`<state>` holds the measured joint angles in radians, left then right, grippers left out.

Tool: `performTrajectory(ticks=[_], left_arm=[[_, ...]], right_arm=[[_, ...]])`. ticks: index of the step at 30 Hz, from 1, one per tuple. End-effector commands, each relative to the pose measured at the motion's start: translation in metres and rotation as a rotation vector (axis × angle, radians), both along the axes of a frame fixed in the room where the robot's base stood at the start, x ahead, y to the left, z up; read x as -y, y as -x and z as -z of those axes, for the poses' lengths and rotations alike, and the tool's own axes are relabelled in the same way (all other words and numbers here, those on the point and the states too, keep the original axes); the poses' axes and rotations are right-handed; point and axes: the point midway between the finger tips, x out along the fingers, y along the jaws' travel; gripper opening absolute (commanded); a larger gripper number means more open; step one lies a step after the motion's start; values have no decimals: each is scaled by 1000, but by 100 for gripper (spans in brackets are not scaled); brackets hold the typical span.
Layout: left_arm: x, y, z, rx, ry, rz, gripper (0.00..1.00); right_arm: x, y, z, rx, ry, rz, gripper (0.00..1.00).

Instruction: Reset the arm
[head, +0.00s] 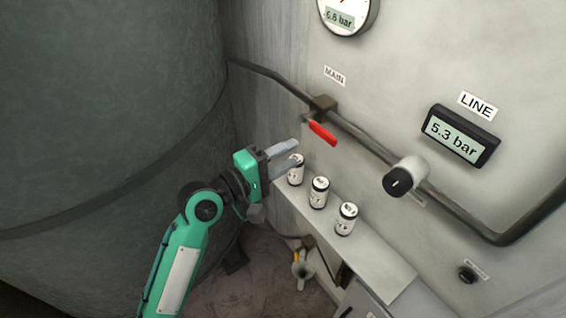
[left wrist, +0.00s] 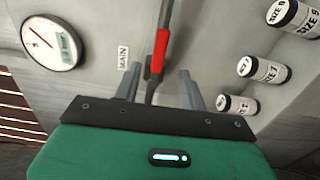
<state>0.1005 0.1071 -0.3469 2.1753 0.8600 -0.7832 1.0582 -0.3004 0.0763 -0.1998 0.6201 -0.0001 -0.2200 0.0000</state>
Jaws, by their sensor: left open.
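My left arm is green and comes in from the lower left in the head view. My left gripper (head: 290,156) is open and empty, near the wall, beside the leftmost can on the ledge. In the left wrist view its two grey fingers (left wrist: 157,88) are spread apart, with the red valve handle (left wrist: 159,52) showing between and beyond them. The red handle (head: 322,133) sits on the pipe under the MAIN label, right of and above the gripper in the head view. I cannot tell a touch; it looks apart. My right gripper is not in view.
Three labelled cans (head: 319,193) stand on a narrow ledge (head: 375,262). A pipe (head: 373,149) with a black-and-white knob (head: 399,181) runs along the wall. A LINE display (head: 459,136) reads 5.3 bar; a round gauge (head: 346,14) reads 6.8 bar. A large dark tank (head: 105,110) fills the left.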

Motion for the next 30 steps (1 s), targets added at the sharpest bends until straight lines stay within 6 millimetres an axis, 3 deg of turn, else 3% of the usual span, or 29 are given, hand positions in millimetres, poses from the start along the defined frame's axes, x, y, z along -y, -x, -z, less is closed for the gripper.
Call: performTrajectory(ticks=[17,20,23,26,30], left_arm=[[-4,4,0,-1,1,0,42],[-5,-1,10,-7,-12,-11,42],[-10,-15,44,-26,-59,-47,42],[-20,-34,105,-56,-150,-106,42],[-42,-50,211,-101,-324,-178,42]], right_arm=[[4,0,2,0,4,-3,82],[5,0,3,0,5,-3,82],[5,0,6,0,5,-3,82],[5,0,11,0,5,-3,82],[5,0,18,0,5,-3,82]])
